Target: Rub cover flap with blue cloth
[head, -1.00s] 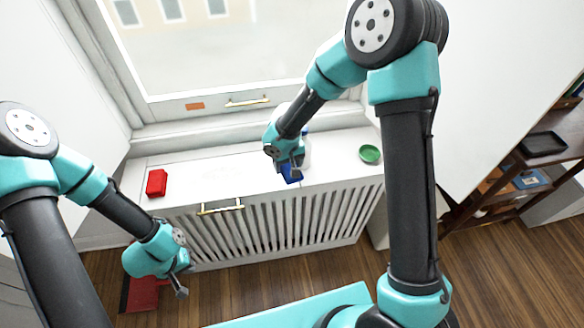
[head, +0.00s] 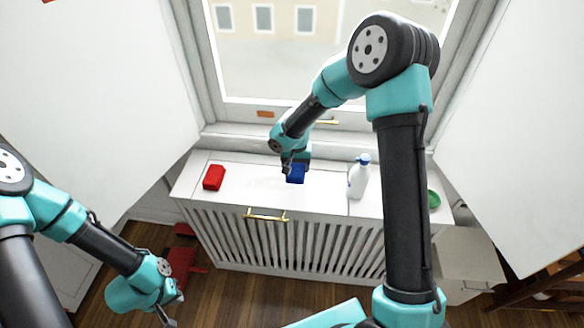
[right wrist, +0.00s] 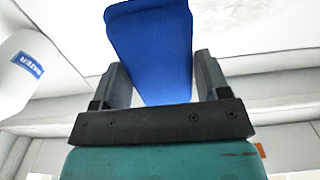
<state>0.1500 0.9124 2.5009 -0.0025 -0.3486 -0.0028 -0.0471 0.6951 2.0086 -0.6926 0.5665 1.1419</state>
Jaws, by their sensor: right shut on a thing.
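A blue cloth (head: 296,174) is in my right gripper (head: 289,168), over the white top of the slatted cover. In the right wrist view the blue cloth (right wrist: 155,50) sits as a block between the two dark fingers of my right gripper (right wrist: 160,80). The white cover flap (head: 245,194) is the top panel, with a brass handle (head: 266,215) at its front edge. I cannot tell if the cloth touches it. My left gripper (head: 168,318) hangs low at the left, away from the cover, and its jaw opening is unclear.
A red block (head: 214,177) lies on the cover's left end. A white spray bottle (head: 357,179) stands right of the cloth, and a green bowl (head: 433,199) is at the right end. The window (head: 330,50) is behind. Red items lie on the floor at left.

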